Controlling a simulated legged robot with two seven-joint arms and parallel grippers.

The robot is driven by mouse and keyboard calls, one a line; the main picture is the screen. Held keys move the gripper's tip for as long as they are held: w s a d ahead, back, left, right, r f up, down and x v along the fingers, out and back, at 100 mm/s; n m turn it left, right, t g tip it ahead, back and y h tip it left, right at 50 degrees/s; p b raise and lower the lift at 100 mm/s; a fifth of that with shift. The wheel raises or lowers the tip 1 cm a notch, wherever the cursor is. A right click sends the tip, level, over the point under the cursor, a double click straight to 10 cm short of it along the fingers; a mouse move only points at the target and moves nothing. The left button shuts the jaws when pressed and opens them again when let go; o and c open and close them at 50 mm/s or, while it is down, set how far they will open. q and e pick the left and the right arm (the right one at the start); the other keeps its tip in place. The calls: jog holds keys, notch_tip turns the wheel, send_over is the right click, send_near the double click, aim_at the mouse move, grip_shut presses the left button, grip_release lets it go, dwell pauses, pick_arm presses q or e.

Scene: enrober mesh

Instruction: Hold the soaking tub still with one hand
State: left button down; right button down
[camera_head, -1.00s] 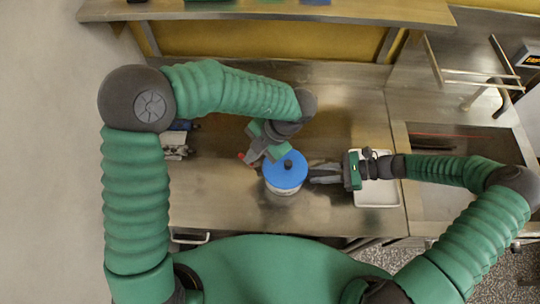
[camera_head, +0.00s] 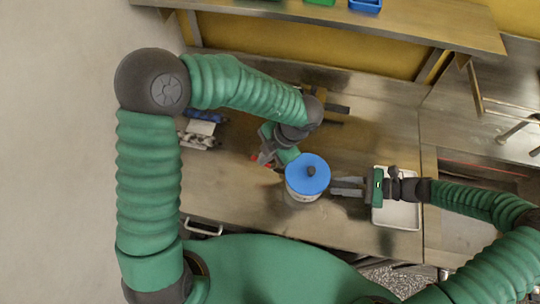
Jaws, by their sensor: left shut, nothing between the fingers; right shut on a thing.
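The soaking tub is a round pale tub (camera_head: 304,196) with a blue lid (camera_head: 300,182) and a dark knob on top. It stands upright on the steel counter in the middle of the view. My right gripper (camera_head: 335,187) reaches in from the right, its grey fingers at the tub's right side and shut on it. The exact contact is too small to see. My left gripper (camera_head: 262,160) points down just left of the tub, shut and empty. Its fingertips are small and partly hidden by its green body.
A white tray (camera_head: 398,214) lies under my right wrist. A sink (camera_head: 470,175) is at the right. Small metal and blue items (camera_head: 199,133) lie at the left, and a red thing (camera_head: 254,157) shows by my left gripper. A shelf (camera_head: 420,25) runs along the back.

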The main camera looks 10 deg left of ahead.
pick_arm(q)
jog(key=shift+d, duration=0.25)
pick_arm(e)
jog(key=shift+a, duration=0.1)
pick_arm(q)
notch_tip(320, 180, up, 12)
jog(key=s+a, duration=0.1)
jog(key=shift+s, duration=0.3)
dwell(0.4)
